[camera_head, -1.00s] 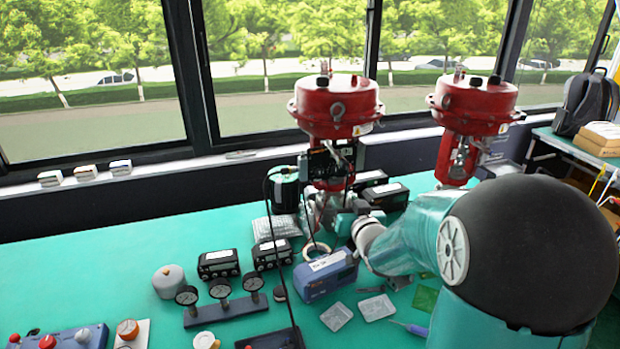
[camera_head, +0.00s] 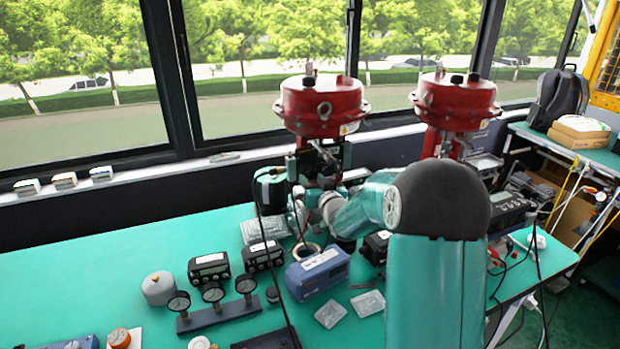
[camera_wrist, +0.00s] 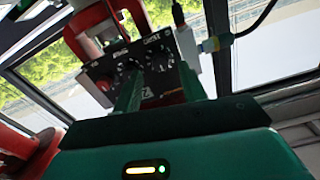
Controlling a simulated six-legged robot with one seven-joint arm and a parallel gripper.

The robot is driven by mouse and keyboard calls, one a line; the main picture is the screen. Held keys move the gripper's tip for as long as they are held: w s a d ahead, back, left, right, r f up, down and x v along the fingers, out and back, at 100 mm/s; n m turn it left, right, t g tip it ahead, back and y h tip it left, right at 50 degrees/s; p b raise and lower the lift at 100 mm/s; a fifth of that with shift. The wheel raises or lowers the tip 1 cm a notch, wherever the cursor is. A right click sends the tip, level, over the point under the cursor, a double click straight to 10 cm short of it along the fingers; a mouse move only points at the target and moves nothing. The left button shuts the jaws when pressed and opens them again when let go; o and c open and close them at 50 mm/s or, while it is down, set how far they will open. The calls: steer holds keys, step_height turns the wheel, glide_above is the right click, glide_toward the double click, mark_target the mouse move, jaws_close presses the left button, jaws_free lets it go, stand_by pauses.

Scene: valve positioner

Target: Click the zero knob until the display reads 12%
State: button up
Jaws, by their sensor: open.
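The valve positioner's black panel (camera_wrist: 145,60) shows in the wrist view, tilted, with dark round knobs and small white labels too blurred to read. I cannot tell which knob is the zero knob. No readable display figure shows. My gripper (camera_wrist: 159,82) is open; its two green fingers reach up toward the panel and cover part of its lower face. I cannot tell whether a fingertip touches a knob. In the head view the left red valve actuator (camera_head: 320,103) stands above the positioner, which my arm mostly hides.
A second red actuator (camera_head: 455,100) stands to the right. A blue box (camera_head: 318,272), black meters (camera_head: 209,267) and a gauge stand (camera_head: 218,316) sit on the green table (camera_head: 80,270). A black cable hangs left of the valve. The table's left part is clear.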

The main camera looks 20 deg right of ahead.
mark_target(307, 172)
steer(key=shift+w, duration=1.15)
steer(key=shift+c, duration=0.2)
jaws_close()
steer(key=shift+n, duration=0.3)
